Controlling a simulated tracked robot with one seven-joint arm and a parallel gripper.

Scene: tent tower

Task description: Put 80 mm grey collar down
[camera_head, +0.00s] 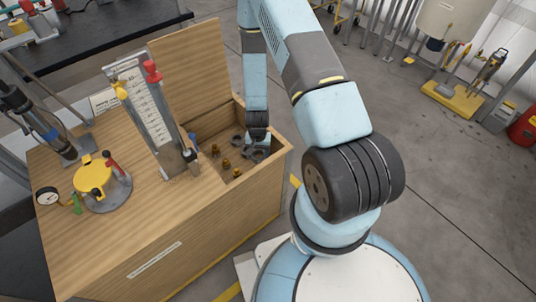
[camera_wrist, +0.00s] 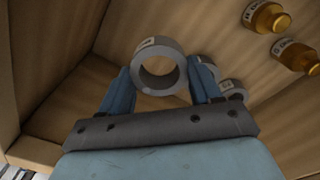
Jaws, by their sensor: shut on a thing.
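In the wrist view, a grey ring-shaped collar (camera_wrist: 159,66) with a small pale label sits between the two blue fingers of my gripper (camera_wrist: 160,84). My gripper is shut on this collar, which is inside the wooden bin (camera_wrist: 50,50). The label is too blurred to read. In the head view my gripper (camera_head: 256,148) reaches down into the open wooden bin (camera_head: 270,165) at the right end of the wooden bench. There the held collar is small and hard to separate from the grey rings near it. I cannot tell whether it touches the bin floor.
Other grey collars (camera_wrist: 233,90) lie to the right of my gripper. Brass-coloured labelled pieces (camera_wrist: 266,17) stand nearby. A raised wooden lid (camera_head: 190,70) rises behind the bin. A scale stand (camera_head: 150,112) and a yellow-topped device (camera_head: 96,180) stand on the bench to the left.

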